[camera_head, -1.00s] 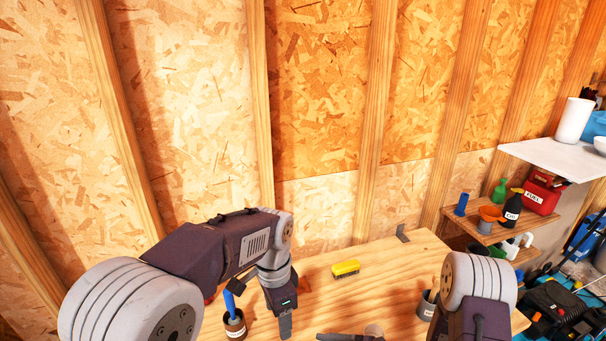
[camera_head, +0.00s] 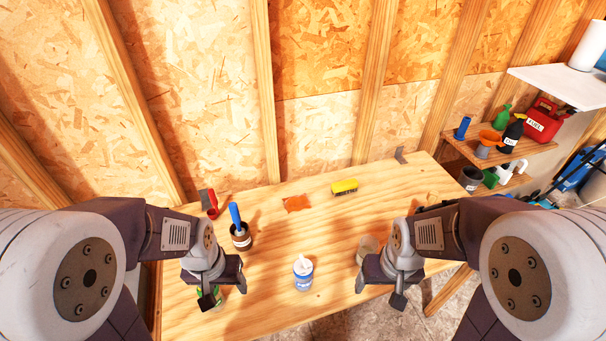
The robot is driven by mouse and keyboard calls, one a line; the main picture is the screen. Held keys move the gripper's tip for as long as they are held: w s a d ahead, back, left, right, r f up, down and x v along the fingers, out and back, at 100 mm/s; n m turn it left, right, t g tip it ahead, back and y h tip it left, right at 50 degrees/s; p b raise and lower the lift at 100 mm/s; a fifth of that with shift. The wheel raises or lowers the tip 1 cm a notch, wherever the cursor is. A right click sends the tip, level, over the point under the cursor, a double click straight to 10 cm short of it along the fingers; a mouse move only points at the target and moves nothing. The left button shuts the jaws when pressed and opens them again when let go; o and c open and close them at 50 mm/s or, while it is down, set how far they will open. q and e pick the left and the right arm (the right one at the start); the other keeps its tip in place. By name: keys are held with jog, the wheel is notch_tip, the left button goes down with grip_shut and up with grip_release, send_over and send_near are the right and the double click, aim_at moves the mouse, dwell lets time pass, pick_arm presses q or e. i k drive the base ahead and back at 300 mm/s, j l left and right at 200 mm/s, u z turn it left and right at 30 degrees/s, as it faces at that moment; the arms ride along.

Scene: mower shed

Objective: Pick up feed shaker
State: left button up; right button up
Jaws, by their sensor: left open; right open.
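A small white and blue container with a white top (camera_head: 303,274) stands upright on the wooden workbench (camera_head: 330,225), near its front middle. It looks like the feed shaker, but its label is too small to read. My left gripper (camera_head: 208,297) is open, left of the container and apart from it, over a green-labelled can (camera_head: 216,299) that it partly hides. My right gripper (camera_head: 398,299) is open, right of the container and apart from it. It partly hides a pale jar (camera_head: 366,250).
A brown pot (camera_head: 241,238) with a blue-handled tool stands behind my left gripper. A yellow brush (camera_head: 345,187), an orange cloth (camera_head: 297,203) and a red item (camera_head: 212,208) lie farther back. A shelf (camera_head: 515,155) with bottles is at right. The bench's middle is clear.

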aim_at(302, 279)
jog(key=k+u, duration=0.15)
jog(key=u, duration=0.2)
jog(key=k+u, duration=0.15)
jog(key=u, duration=0.2)
jog(key=k+j+u, duration=0.15)
jog(key=u, duration=0.2)
